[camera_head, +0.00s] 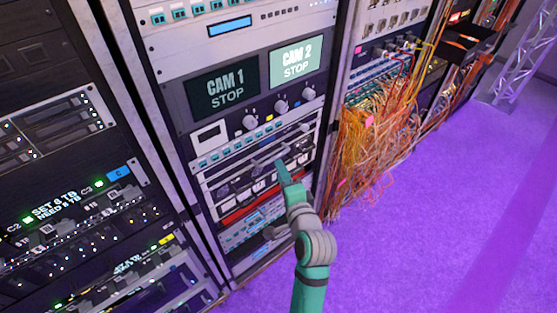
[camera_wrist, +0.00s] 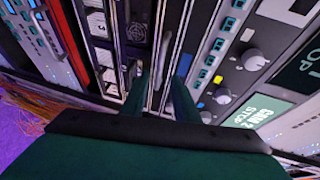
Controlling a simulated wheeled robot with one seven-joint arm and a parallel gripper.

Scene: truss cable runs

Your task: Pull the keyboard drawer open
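The keyboard drawer (camera_head: 240,169) appears to be the slim grey-edged unit in the middle rack, below a row of teal buttons. A pale bar handle (camera_head: 268,154) runs across its front. My gripper (camera_head: 282,168) is at the rack front, at the right part of this unit, just below the bar. In the wrist view my two green fingers (camera_wrist: 163,82) stand apart, with narrow grey rails between and beyond them. I cannot tell whether the fingertips touch the handle. The gripper's dark palm hides the lower part of that view.
Above the drawer are knobs (camera_head: 281,106) and the CAM 1 (camera_head: 225,92) and CAM 2 (camera_head: 297,60) screens. A red strip (camera_head: 250,206) lies below. Loose orange cables (camera_head: 368,140) spill from the rack to the right. The purple floor (camera_head: 430,225) is clear.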

